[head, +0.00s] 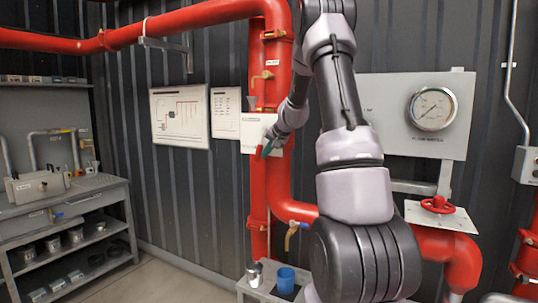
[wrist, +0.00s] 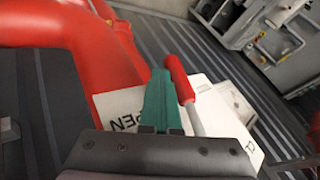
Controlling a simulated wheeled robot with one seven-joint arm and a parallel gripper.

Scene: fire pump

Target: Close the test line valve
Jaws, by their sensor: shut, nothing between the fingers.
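In the wrist view a lever with a red grip (wrist: 180,78) and a pale shaft stands in front of a white plate (wrist: 118,108) with partly hidden lettering, of which "PEN" shows. My gripper (wrist: 159,78), with green fingers, is shut and empty just left of the red grip; I cannot tell whether they touch. In the head view the white plate (head: 256,130) is on the red vertical pipes, and my gripper (head: 267,149) is at its lower right. The lever is not clear there, and its label is too small to read.
A thick red pipe (wrist: 70,25) is close left of my gripper. Below are a blue-handled valve (head: 301,223), a blue cup (head: 286,280) and a metal cup (head: 254,273). A red handwheel (head: 437,204) and a gauge (head: 432,108) are at right. A workbench (head: 70,198) stands at left.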

